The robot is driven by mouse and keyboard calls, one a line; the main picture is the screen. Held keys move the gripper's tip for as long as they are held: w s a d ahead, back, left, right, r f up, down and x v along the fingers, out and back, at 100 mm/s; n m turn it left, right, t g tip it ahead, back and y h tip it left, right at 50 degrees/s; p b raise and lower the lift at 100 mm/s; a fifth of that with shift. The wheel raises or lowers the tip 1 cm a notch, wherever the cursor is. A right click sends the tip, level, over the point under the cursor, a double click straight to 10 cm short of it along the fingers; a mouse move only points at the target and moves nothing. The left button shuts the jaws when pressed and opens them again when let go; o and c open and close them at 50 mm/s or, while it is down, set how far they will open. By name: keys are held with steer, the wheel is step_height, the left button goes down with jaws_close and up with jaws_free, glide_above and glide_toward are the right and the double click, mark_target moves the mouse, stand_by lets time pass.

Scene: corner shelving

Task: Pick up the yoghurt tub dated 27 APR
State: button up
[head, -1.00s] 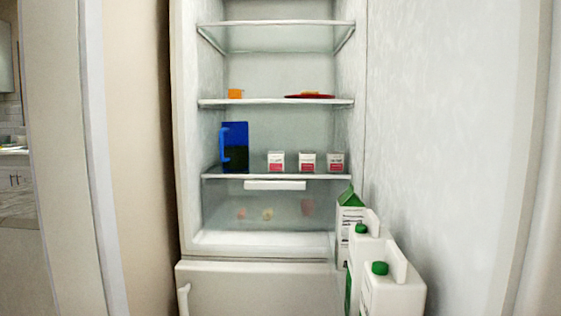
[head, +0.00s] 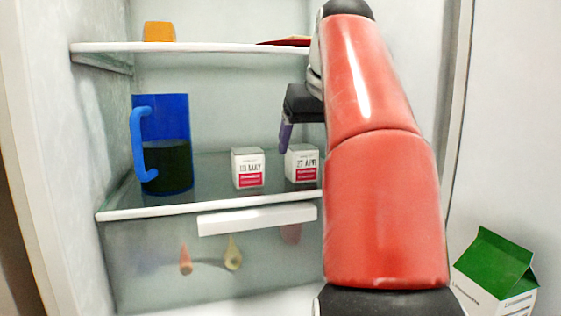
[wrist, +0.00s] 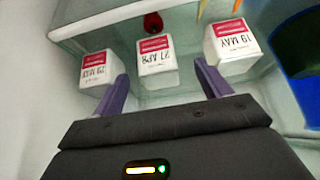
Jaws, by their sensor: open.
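The yoghurt tub dated 27 APR (head: 302,165) is white with a red band and stands upright on the middle fridge shelf. In the wrist view the 27 APR tub (wrist: 157,54) appears inverted, in the middle of three tubs. My gripper (wrist: 162,73) is open and empty, its purple fingers to either side of this tub in the picture. In the head view a finger of my gripper (head: 286,138) shows by the tub's upper left; the other finger is hidden. I cannot tell whether the fingers reach around the tub.
The 19 MAY tub (head: 248,168) stands left of it; a third tub (wrist: 96,68), date hard to read, is on the other side, hidden by my arm in the head view. A blue pitcher (head: 175,120) is farther left. The upper shelf (head: 200,47) lies above.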

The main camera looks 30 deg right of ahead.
mark_target(302, 164)
steer(key=shift+w+d, duration=0.25)
steer(key=b+x, duration=0.2)
steer(key=x, duration=0.5)
steer(key=shift+w+d+f, duration=0.1)
steer(key=shift+d, duration=0.05)
steer(key=c, duration=1.1)
